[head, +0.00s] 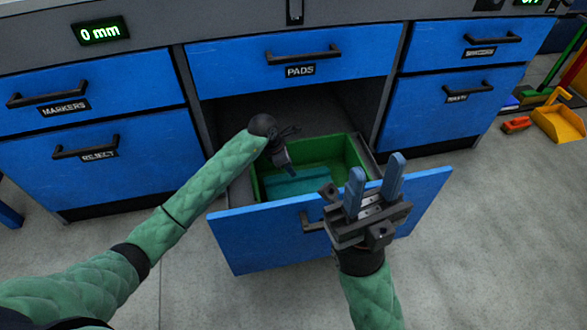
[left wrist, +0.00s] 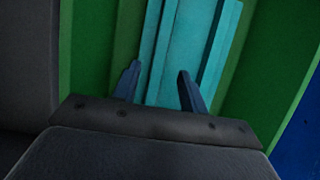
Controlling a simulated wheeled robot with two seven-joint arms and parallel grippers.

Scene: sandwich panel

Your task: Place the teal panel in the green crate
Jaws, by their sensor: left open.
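The green crate (head: 357,156) stands inside the pulled-out lower drawer. The teal panel (head: 293,187) lies in the crate, partly hidden by my left gripper and the drawer front. In the left wrist view the teal panel (left wrist: 190,50) lies between the crate's green walls (left wrist: 265,70). My left gripper (head: 283,165) reaches down over the crate; its fingers (left wrist: 158,88) are open and apart, pointing at the panel. I cannot tell whether they touch it. My right gripper (head: 374,186) is open and empty in front of the drawer, fingers up.
The open drawer's blue front (head: 265,238) stands out from the cabinet. Closed drawers marked PADS (head: 300,70), MARKERS (head: 60,108) and REJECT (head: 98,155) surround it. A yellow dustpan (head: 558,121) lies on the floor at the far right. The grey floor in front is clear.

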